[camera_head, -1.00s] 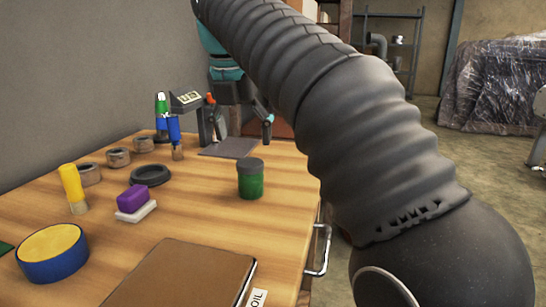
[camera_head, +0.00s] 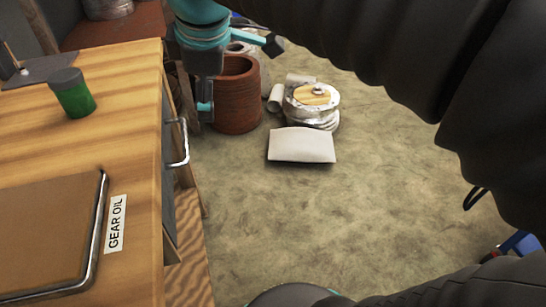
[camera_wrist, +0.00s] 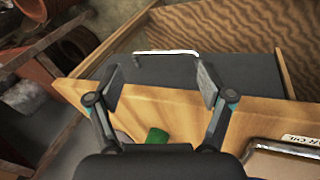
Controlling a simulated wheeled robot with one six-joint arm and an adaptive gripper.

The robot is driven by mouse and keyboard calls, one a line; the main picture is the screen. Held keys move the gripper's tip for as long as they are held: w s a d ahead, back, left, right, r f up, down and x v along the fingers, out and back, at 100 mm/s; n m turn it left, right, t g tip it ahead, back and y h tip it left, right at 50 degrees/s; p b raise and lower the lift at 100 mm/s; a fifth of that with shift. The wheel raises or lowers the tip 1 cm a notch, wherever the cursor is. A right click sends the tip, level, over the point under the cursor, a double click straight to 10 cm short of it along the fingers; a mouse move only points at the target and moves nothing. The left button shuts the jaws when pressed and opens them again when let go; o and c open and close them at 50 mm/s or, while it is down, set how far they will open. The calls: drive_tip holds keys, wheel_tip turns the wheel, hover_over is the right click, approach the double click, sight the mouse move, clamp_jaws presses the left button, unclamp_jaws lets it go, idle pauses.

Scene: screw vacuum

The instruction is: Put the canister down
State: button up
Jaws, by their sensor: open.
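The canister (camera_head: 74,97), green with a dark grey lid, stands upright on the wooden table near its right edge. In the wrist view its green side (camera_wrist: 157,136) shows partly, low in the picture, cut off by my gripper's body. My gripper (camera_head: 238,77) is apart from the canister, out past the table's right edge. In the wrist view my gripper (camera_wrist: 160,86) has its two fingers spread wide with nothing held between them.
A drawer front with a metal handle (camera_head: 181,143) is on the table's right side. A brown case (camera_head: 45,235) lies near a GEAR OIL label (camera_head: 116,223). On the floor are a rust-red pot (camera_head: 237,95), a white slab (camera_head: 301,145) and a wrapped round object (camera_head: 313,100).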

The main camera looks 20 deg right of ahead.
drive_tip(key=s+d+f+m, duration=0.4)
drive_tip(key=s+f+m, duration=0.1)
drive_tip(key=f+m, duration=0.2)
drive_tip(key=s+d+f+m+t, duration=0.1)
drive_tip(key=s+d+f+m, duration=0.3)
drive_tip(key=s+f+m, duration=0.2)
wheel_tip(320, 180, down, 3)
drive_tip(key=shift+s+d+r+m, duration=0.1)
drive_tip(key=shift+s+d+m, duration=0.25)
drive_tip(key=shift+m, duration=0.55)
